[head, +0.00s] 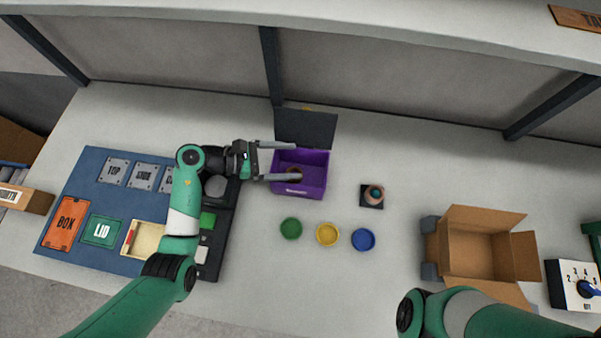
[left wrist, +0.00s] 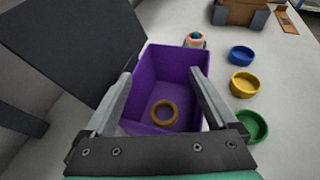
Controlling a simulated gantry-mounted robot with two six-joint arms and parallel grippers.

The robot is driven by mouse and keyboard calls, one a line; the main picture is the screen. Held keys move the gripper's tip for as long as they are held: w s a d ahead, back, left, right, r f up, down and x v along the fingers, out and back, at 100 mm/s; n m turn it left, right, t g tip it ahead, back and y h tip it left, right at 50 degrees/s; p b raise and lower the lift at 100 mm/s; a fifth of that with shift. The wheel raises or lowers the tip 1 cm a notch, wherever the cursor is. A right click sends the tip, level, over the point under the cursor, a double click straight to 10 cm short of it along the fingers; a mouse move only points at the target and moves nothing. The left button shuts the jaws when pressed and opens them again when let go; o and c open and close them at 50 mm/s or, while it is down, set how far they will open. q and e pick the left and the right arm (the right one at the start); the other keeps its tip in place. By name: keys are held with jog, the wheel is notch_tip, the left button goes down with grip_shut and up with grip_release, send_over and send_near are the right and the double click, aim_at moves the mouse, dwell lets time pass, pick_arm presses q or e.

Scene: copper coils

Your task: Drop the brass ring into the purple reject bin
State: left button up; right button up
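The purple reject bin (head: 313,173) stands at the middle of the table with its dark lid (head: 306,127) raised at the back. The brass ring (left wrist: 164,113) lies inside the bin, on its floor, in the left wrist view. A bit of it also shows in the bin in the head view (head: 294,170). My left gripper (head: 283,160) is open and empty over the bin, with its two fingers apart on either side of the ring in the left wrist view (left wrist: 160,85). My right gripper is out of view; only part of that arm shows.
Green (head: 291,228), yellow (head: 327,234) and blue (head: 363,239) dishes stand in front of the bin. A small dark stand with a copper-coloured piece (head: 374,194) is to the right. An open cardboard box (head: 476,254) stands further right. A blue mat (head: 75,190) lies left.

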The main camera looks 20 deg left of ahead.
pick_arm(q)
jog(key=shift+o, duration=0.2)
jog(key=p+v, duration=0.1)
jog(key=v, duration=1)
jog(key=shift+s+a+r, duration=0.15)
jog(key=shift+a+r, duration=0.05)
jog(key=shift+a, duration=0.05)
jog(key=shift+d, duration=0.1)
